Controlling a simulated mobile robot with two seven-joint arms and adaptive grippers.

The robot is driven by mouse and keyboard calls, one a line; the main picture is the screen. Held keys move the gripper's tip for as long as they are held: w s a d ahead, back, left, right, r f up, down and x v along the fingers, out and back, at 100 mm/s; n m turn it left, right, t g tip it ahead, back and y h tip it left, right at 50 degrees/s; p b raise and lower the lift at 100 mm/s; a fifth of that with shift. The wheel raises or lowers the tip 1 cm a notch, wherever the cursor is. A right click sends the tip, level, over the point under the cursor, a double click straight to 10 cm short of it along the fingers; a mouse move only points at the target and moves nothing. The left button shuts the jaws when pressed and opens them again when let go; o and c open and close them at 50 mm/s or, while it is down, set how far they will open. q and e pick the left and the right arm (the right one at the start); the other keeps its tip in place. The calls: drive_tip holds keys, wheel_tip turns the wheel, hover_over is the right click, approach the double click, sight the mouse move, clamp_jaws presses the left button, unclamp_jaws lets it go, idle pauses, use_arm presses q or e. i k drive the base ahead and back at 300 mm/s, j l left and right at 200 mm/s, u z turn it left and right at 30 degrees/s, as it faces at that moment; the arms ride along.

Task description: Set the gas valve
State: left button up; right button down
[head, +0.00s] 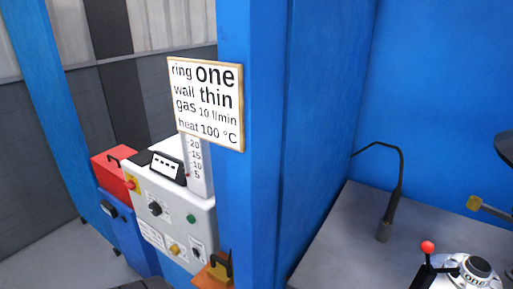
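A sign (207,104) on the blue post reads "ring one, wall thin, gas 10 l/min, heat 100 °C". Below and behind it stands a white control box (177,215). A flow scale (196,165) marked 5, 10, 15 and 20 rises from the box, its top hidden by the sign. A small red mark shows near the 5. The box has a black knob (155,208), a green button (191,218), a yellow knob (175,249) and a small black switch (196,252). I cannot tell which one is the gas valve. Neither gripper is clearly visible.
The blue post (250,190) stands right of the box. A red box (109,168) on a blue cabinet (128,236) is at left. The grey table (340,245) at right bears a bent black rod (391,200) and a red-balled lever device (470,270) marked "one".

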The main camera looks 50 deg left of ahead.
sight(174, 249)
drive_tip(key=u, duration=2)
drive_tip(key=i+j+z, duration=0.1)
drive_tip(key=j, duration=0.2)
drive_tip(key=i+j+z, duration=0.15)
drive_tip(key=j, duration=0.15)
drive_tip(key=i+j+z, duration=0.1)
drive_tip(key=j, duration=0.2)
